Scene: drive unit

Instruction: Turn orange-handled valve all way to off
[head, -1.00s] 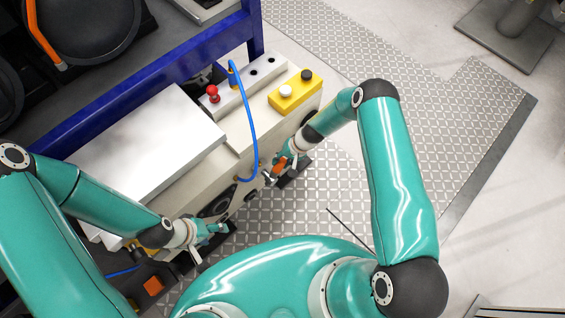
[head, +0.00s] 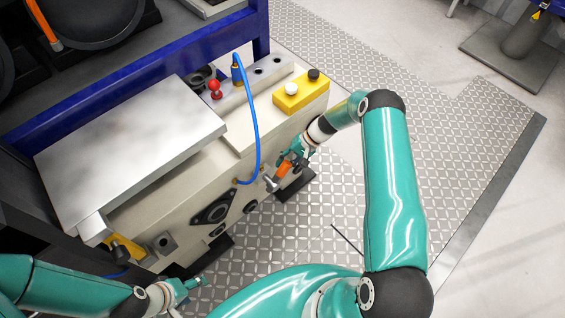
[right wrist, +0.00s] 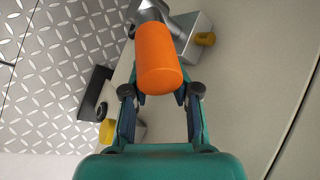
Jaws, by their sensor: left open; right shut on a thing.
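The valve's orange handle (head: 285,168) sticks out from the front of the beige drive unit, near its right end. In the right wrist view the orange handle (right wrist: 158,62) lies between my two fingers, joined to a grey metal valve body (right wrist: 190,38). My right gripper (head: 291,157) is shut on this handle; its fingers (right wrist: 161,95) sit on either side of the handle's near end. My left gripper (head: 190,288) is open and empty, low in the head view, apart from the unit.
A blue hose (head: 252,120) loops from the unit's top to its front near the valve. A red knob (head: 215,88) and a yellow button box (head: 300,92) are on top. A blue frame (head: 130,85) runs behind. Patterned floor plate (head: 470,150) lies clear at right.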

